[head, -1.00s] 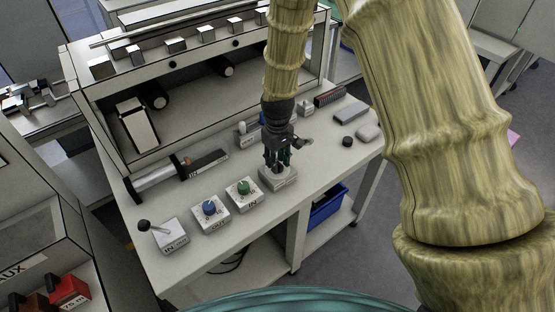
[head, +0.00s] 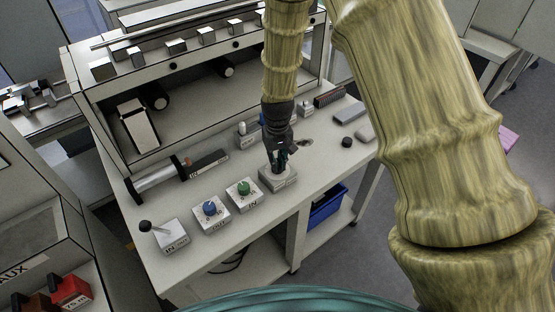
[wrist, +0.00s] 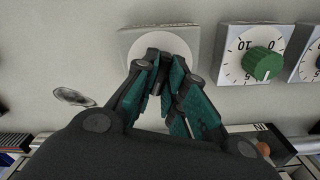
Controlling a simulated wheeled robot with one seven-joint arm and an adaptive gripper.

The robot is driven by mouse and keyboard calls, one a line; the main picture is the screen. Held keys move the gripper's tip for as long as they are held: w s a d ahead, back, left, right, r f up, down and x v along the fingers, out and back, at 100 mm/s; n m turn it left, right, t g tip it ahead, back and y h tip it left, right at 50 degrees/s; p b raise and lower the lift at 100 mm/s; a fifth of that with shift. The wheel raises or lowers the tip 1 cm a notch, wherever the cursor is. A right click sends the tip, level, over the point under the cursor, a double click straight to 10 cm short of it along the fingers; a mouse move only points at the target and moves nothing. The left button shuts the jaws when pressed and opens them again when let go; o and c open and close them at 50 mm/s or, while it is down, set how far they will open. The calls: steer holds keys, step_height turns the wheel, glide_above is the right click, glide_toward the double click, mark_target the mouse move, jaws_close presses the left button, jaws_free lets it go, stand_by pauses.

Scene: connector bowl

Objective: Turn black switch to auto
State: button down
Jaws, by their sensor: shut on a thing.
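The black switch sits on a pale square box with a round plate, the switch box (head: 283,181), in the row along the front of the bench. In the wrist view the round plate (wrist: 140,42) shows at the top, with the dark switch (wrist: 158,78) mostly hidden between the fingers. My gripper (head: 279,164) points down over this box. In the wrist view my gripper (wrist: 160,72) has its teal-padded fingertips closed around the switch. Any markings on the plate, and the way the switch points, are hidden.
Left of the switch box stand a green knob box (head: 243,191), a blue knob box (head: 210,212) and a lever box (head: 165,236). A dark cylinder tool (head: 205,163) lies behind them. A black puck (head: 347,142) and grey blocks lie to the right.

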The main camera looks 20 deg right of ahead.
steer(key=m+p, duration=0.1)
steer(key=m, duration=0.3)
steer(key=shift+m, duration=0.4)
steer(key=shift+w, duration=0.1)
steer(key=c, duration=1.5)
jaws_free()
steer(key=shift+r, duration=6.05)
steer(key=shift+f, duration=0.1)
